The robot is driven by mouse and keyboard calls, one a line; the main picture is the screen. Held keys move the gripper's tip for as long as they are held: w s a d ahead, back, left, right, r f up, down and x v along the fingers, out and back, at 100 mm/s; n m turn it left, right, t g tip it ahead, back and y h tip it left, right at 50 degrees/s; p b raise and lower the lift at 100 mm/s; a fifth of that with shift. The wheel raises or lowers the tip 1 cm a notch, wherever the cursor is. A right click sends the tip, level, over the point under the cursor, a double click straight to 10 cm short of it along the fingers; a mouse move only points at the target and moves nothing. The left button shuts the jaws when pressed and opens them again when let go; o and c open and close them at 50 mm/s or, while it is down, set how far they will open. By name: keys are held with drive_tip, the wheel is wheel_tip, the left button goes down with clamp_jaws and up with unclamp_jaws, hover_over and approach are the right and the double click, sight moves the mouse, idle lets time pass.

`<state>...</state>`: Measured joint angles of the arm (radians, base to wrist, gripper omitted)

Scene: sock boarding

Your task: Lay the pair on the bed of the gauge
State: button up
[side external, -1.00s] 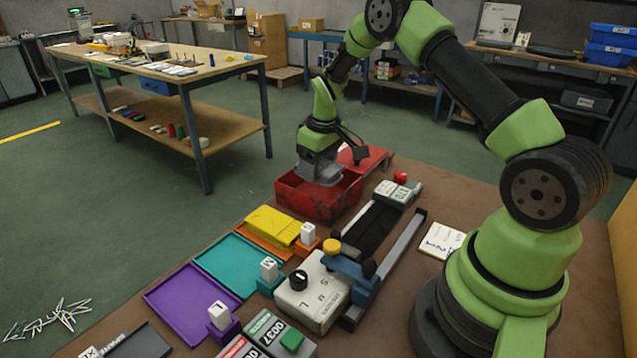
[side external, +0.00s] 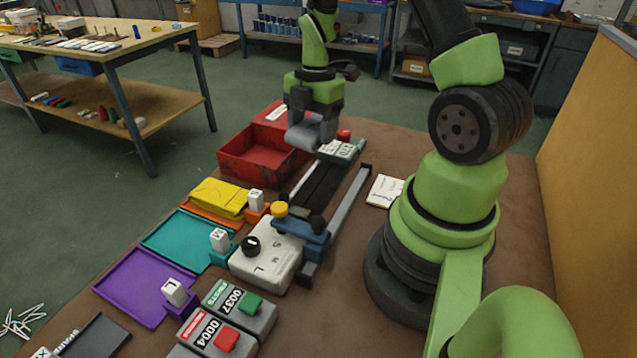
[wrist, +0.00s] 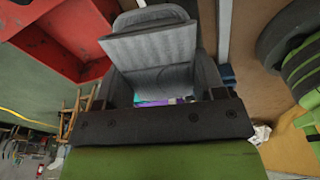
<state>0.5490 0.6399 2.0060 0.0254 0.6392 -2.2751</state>
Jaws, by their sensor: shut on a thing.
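My gripper (side external: 312,122) is shut on the grey pair of socks (side external: 303,137), which hangs folded below and beside the fingers. The pair (wrist: 150,50) also shows between my fingers in the wrist view. It is just right of the red bin and near the far end of the gauge. The gauge's dark bed (side external: 318,186) is a long strip that looks bare. A blue slide (side external: 300,231) crosses its near end, beside a white box (side external: 262,262) with a black knob and size letters. Whether the pair touches anything is unclear.
The red bin (side external: 235,166) stands left of my gripper. Yellow (side external: 218,196), teal (side external: 180,240) and purple (side external: 135,290) size places line the left side. Two counters (side external: 222,335) with coloured buttons sit in front. A white notepad (side external: 384,190) lies right of the gauge's rail.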

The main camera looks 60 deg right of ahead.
drive_tip(key=shift+s+a+n, duration=0.15)
drive_tip(key=shift+s+n, duration=0.5)
drive_tip(key=shift+n, duration=0.15)
hover_over(318, 185)
wheel_tip(318, 185, down, 5)
drive_tip(key=shift+f, duration=2.5)
drive_tip(key=o, duration=0.9)
drive_tip(key=shift+f, duration=0.1)
drive_tip(key=shift+o, duration=0.2)
